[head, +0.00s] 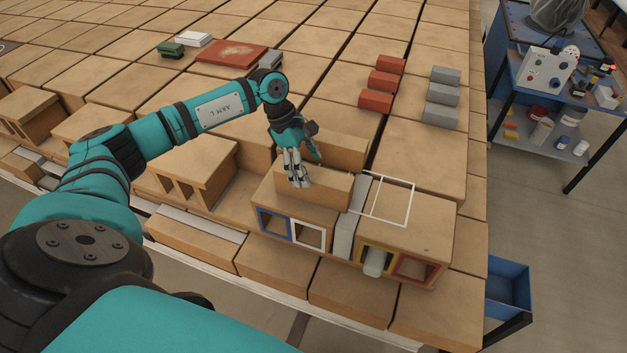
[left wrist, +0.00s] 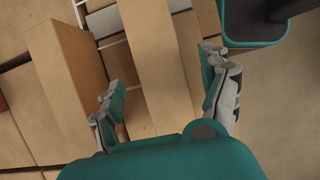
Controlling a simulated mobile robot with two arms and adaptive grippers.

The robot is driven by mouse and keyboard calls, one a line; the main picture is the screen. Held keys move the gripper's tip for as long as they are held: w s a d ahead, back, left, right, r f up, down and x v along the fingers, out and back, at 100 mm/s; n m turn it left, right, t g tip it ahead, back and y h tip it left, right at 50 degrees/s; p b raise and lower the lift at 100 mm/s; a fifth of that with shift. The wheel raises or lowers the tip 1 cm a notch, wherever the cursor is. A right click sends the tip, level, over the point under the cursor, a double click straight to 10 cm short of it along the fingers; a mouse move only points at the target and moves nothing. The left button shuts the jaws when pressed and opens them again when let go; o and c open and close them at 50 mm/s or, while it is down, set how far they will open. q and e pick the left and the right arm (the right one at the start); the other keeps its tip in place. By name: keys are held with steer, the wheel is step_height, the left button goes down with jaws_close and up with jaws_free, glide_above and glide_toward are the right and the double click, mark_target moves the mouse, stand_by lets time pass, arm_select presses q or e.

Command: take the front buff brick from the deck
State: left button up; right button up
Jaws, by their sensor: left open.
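The front buff brick (head: 325,190) is a long, plain, light-brown block on the deck (head: 423,232), near its front edge. A second buff brick (head: 345,150) stands just behind it. My left gripper (head: 297,180) is open over the left part of the front brick, pointing down. In the left wrist view the front brick (left wrist: 157,60) runs between the two spread fingers, and the second brick (left wrist: 62,75) lies to the left. I cannot tell whether the fingers touch the brick. My right gripper is not in view.
A white outline (head: 411,205) lies to the right, beside a grey strip (head: 346,235). Below are openings framed blue, white, yellow and red. Red bricks (head: 383,81) and grey bricks (head: 442,95) stand farther back. A blue cart (head: 548,80) is at the right.

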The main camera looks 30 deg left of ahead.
mark_target(312, 172)
arm_select(q)
steer(key=shift+p+x, duration=0.55)
steer(key=shift+x, duration=1.25)
steer(key=shift+d+r, duration=0.1)
steer(key=shift+r, duration=0.05)
jaws_close()
